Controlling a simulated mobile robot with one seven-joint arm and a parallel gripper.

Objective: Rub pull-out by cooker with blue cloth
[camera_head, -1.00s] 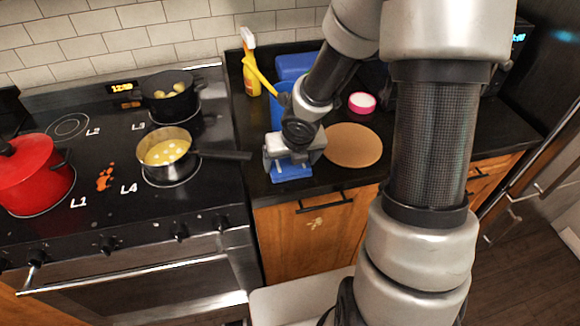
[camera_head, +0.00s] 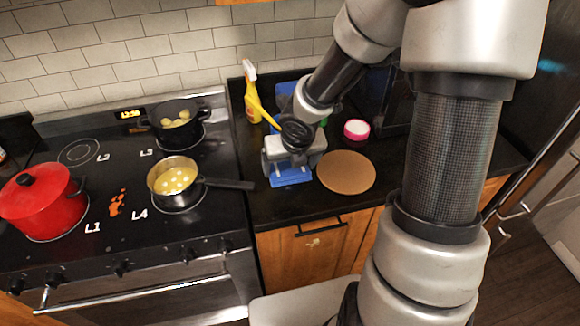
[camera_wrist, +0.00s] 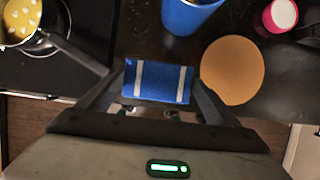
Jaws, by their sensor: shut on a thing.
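The blue cloth (camera_head: 291,178) is in my gripper (camera_head: 289,164), above the black counter just right of the cooker. In the wrist view the cloth (camera_wrist: 160,88), blue with two pale stripes, sits between the two fingers of my gripper (camera_wrist: 162,80), which is shut on it. The pull-out (camera_head: 282,262) is the wooden front with a dark bar handle, below the counter and beside the cooker. A small pale mark (camera_head: 313,243) shows on it under the handle. The cloth is apart from this front. The pull-out looks closed.
The cooker carries a red pot (camera_head: 42,204), a saucepan (camera_head: 172,180) with its handle towards the counter, and a black pot (camera_head: 175,121). A round brown board (camera_head: 346,172), a pink-and-white tub (camera_head: 356,130) and a yellow spray bottle (camera_head: 252,100) stand around my gripper.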

